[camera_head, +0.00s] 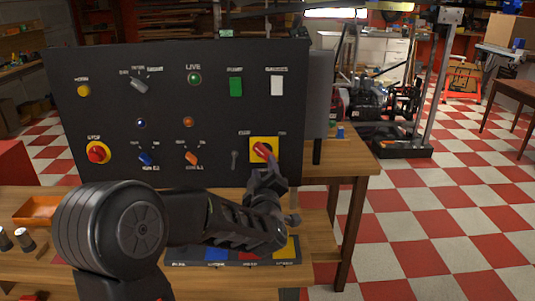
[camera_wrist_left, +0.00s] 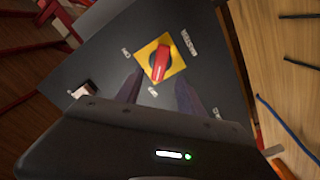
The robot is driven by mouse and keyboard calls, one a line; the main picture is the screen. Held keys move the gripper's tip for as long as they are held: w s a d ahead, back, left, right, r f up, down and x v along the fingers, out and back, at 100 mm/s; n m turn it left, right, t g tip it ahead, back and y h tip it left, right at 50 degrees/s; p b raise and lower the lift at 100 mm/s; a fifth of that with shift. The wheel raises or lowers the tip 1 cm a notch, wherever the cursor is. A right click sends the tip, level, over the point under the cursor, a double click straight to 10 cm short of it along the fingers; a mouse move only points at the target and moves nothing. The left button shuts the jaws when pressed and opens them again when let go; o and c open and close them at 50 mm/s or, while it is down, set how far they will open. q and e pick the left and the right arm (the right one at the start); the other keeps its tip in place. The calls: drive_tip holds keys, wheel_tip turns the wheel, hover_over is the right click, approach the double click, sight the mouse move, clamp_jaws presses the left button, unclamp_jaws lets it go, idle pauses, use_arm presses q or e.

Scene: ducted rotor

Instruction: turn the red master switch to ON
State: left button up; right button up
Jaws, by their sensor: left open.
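The red master switch (camera_head: 263,151) is a red handle on a yellow square plate at the lower right of the black upright panel (camera_head: 110,122). In the head view its handle is tilted, pointing between upper left and lower right. The left wrist view also shows the red handle (camera_wrist_left: 160,61) on its yellow plate. My left gripper (camera_head: 268,172) is just below and in front of the switch. Its two fingers (camera_wrist_left: 158,88) are open, one to each side below the handle; I cannot tell whether they touch it. My right gripper is not in view.
The panel also carries a red stop knob (camera_head: 98,152), an orange selector (camera_head: 191,158), a blue selector (camera_head: 146,158) and a green button (camera_head: 236,87). An orange tray (camera_head: 36,212) is on the wooden table at left. Checkered floor lies open at right.

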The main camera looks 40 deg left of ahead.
sight(263, 154)
use_arm(q)
drive_tip(key=p+x, duration=0.1)
drive_tip(key=x, duration=0.6)
drive_tip(key=shift+w+a, duration=0.25)
clamp_jaws()
idle(0.4)
